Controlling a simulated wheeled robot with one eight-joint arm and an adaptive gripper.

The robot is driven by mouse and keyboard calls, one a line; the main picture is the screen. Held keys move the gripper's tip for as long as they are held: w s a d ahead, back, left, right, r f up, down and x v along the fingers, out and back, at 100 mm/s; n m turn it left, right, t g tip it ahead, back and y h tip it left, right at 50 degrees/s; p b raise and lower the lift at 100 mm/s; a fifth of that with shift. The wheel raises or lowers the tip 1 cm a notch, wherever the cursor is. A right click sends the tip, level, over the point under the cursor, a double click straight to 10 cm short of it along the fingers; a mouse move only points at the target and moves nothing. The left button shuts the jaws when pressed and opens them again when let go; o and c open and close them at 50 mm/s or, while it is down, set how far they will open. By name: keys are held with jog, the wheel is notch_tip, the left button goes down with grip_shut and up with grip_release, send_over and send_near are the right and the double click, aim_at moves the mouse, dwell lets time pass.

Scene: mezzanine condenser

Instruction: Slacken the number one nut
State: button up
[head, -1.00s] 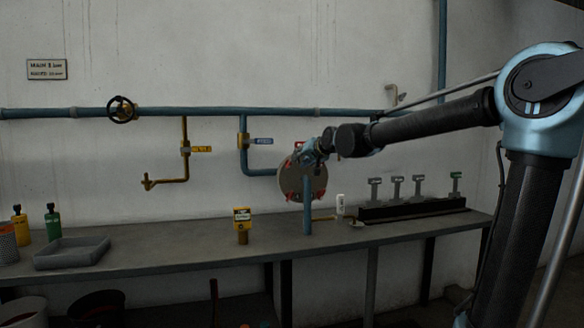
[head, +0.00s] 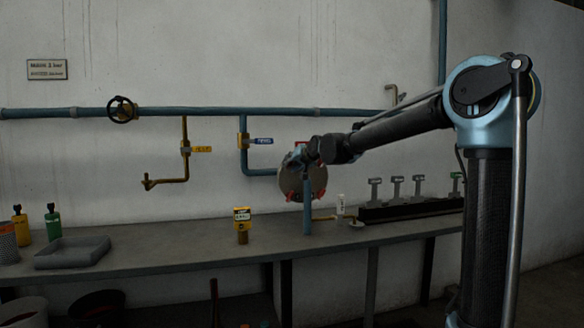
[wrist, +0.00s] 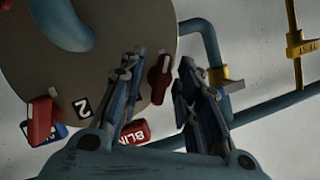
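A round grey-tan flange disc (head: 317,182) with red nuts at its rim hangs at the end of the blue pipe above the bench. In the wrist view the disc (wrist: 105,40) fills the upper left. One red nut (wrist: 160,79) shows between and beyond my fingertips; its number is not readable. Another red nut (wrist: 41,118) sits at lower left, beside a black "2" label. I cannot tell which nut is number one. My gripper (wrist: 160,78) is open, its two fingers apart, in front of the disc's rim. In the head view my gripper (head: 302,157) partly covers the disc.
A red "BLIN…" tag (wrist: 132,131) is partly hidden behind my left finger. A yellow gauge-like device (head: 242,218) stands on the bench (head: 180,250). A rack (head: 410,209) with several grey T-shaped tools is at right. A grey tray (head: 72,252) lies at left.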

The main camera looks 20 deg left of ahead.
grip_shut()
dwell(0.3)
jog(key=n+h, duration=0.1)
jog(key=n, duration=0.1)
jog(key=shift+n+t+h, duration=0.3)
jog(key=n+t+h, duration=0.1)
jog(key=n, duration=0.1)
jog(key=shift+s+n+h, duration=0.1)
jog(key=shift+n+h, duration=0.2)
jog(key=shift+a+n+t+h, duration=0.1)
jog(key=shift+n+t+h, duration=0.5)
jog(key=shift+n, duration=0.5)
jog(key=shift+n+t+h, duration=0.5)
jog(key=shift+n+h, duration=0.2)
jog(key=shift+n, duration=0.7)
jog(key=shift+f, duration=0.1)
